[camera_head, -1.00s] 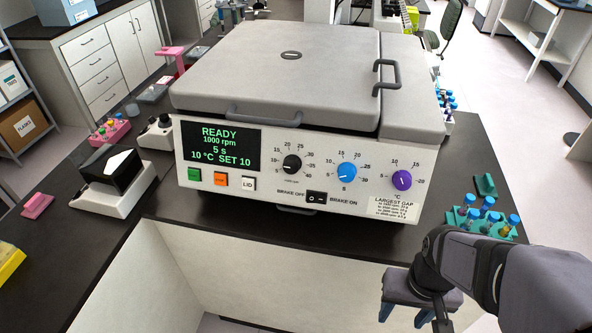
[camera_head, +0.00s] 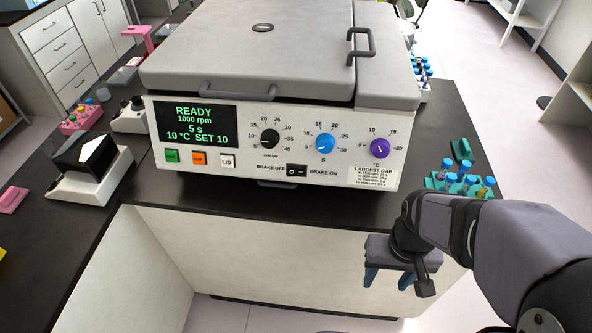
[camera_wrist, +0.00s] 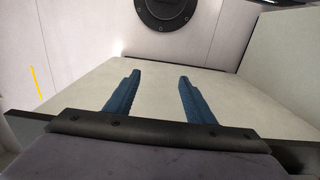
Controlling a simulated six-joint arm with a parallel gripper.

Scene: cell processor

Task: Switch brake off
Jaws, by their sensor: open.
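The black brake rocker switch (camera_head: 297,170) sits low on the white front panel of the centrifuge (camera_head: 220,180), between the labels BRAKE OFF on its left and BRAKE ON on its right. Which side is pressed is too small to tell. My gripper (camera_head: 388,284) is below and to the right of the switch, in front of the bench and apart from the panel. Its two blue fingers point down, open and empty. In the wrist view the open fingers (camera_wrist: 160,90) show with nothing between them, and the switch is not visible.
The display (camera_head: 196,125) reads READY. Green, orange and LID buttons and three knobs (camera_head: 325,143) share the panel. A rack of blue-capped tubes (camera_head: 463,184) stands at the right bench edge. A black-and-white device (camera_head: 88,170) stands left. The space before the panel is clear.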

